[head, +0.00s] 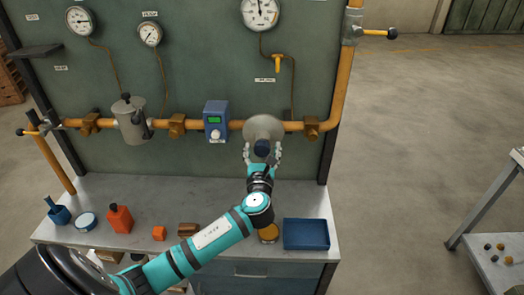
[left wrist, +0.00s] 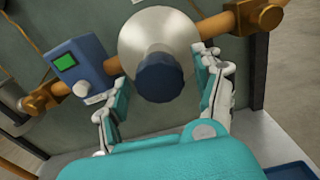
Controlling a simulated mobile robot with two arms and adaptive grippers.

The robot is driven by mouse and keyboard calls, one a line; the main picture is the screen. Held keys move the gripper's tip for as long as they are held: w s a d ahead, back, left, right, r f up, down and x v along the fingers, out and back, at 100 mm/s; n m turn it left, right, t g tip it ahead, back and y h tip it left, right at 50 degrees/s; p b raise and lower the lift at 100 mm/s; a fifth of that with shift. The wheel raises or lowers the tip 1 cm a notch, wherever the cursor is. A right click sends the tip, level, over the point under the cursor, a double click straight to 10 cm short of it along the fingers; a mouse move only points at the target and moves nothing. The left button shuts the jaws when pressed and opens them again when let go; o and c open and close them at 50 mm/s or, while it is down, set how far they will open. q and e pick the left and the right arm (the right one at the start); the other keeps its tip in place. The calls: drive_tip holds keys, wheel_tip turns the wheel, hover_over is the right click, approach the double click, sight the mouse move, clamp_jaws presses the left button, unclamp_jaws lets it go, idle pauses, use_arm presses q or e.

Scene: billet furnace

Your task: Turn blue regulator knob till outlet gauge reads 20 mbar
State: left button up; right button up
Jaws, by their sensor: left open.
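The blue regulator knob (head: 262,148) sits on the front of a round silver regulator body (head: 264,127) on the orange pipe. In the left wrist view the dark blue knob (left wrist: 160,78) lies between the two fingers. My left gripper (head: 262,155) is open, with its fingers spread on either side of the knob; a gap shows at each side in the left wrist view (left wrist: 162,100). Three gauges show on the panel: one at top right (head: 261,12), one at left (head: 80,20) and one between (head: 149,34). Their readings are too small to tell. My right gripper is not in view.
A blue meter box (head: 216,121) with a green display is on the pipe just left of the regulator. A grey filter pot (head: 130,119) stands farther left.

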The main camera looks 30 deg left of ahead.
use_arm(q)
drive_tip(key=c, duration=1.2)
drive_tip(key=n+b, duration=0.1)
drive_tip(key=n, duration=0.2)
drive_tip(key=shift+f+n, duration=0.1)
drive_tip(key=shift+n, duration=0.2)
drive_tip(key=shift+n+b, duration=0.55)
drive_tip(key=shift+n, duration=1.45)
drive_tip(key=o, duration=1.2)
